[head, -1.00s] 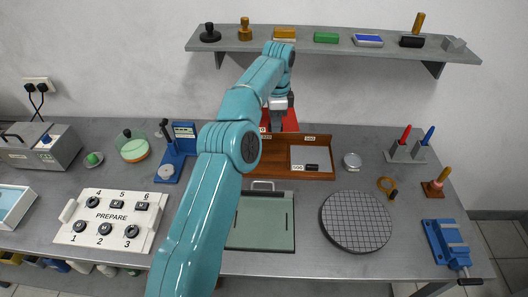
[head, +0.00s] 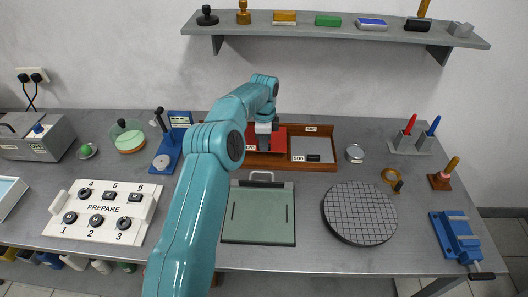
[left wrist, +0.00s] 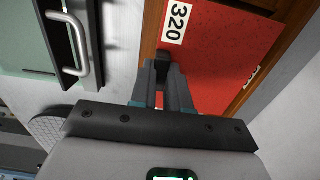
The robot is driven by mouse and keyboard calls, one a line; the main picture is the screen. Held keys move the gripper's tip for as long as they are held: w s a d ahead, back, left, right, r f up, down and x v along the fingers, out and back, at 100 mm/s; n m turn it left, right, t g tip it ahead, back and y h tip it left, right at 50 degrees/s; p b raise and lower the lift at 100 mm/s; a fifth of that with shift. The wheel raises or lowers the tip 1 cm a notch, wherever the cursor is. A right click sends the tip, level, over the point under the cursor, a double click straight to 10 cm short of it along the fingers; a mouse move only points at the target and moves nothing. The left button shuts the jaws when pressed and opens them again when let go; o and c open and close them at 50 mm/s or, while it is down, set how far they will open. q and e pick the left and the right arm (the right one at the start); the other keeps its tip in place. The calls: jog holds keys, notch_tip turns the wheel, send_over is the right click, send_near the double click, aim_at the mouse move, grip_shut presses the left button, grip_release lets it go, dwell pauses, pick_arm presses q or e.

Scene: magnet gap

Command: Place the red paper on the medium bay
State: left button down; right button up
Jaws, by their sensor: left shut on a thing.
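The red paper (head: 279,140) lies in or just over the left part of the wooden tray (head: 325,167), partly hidden by my arm. My left gripper (head: 264,132) is above it. In the left wrist view the gripper (left wrist: 162,82) is shut on a small dark grip at the near edge of the red paper (left wrist: 215,60). I cannot tell whether the sheet touches the tray floor. The right bay, labelled 500 (head: 298,158), holds a grey sheet (head: 305,146) with a black block. My right gripper is not in view.
A green board with a handle (head: 258,215) lies in front of the tray. A round gridded disc (head: 360,213) is to its right, a PREPARE button panel (head: 103,210) to the left. A shelf (head: 340,30) hangs above the back. A small metal tin (head: 355,153) stands right of the tray.

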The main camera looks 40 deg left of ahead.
pick_arm(q)
jog(key=shift+f, duration=2.05)
jog(key=shift+f, duration=0.1)
jog(key=shift+f, duration=0.15)
jog(key=c, duration=1.1)
grip_release()
notch_tip(320, 180, up, 13)
jog(key=shift+f, duration=0.2)
jog(key=shift+f, duration=0.1)
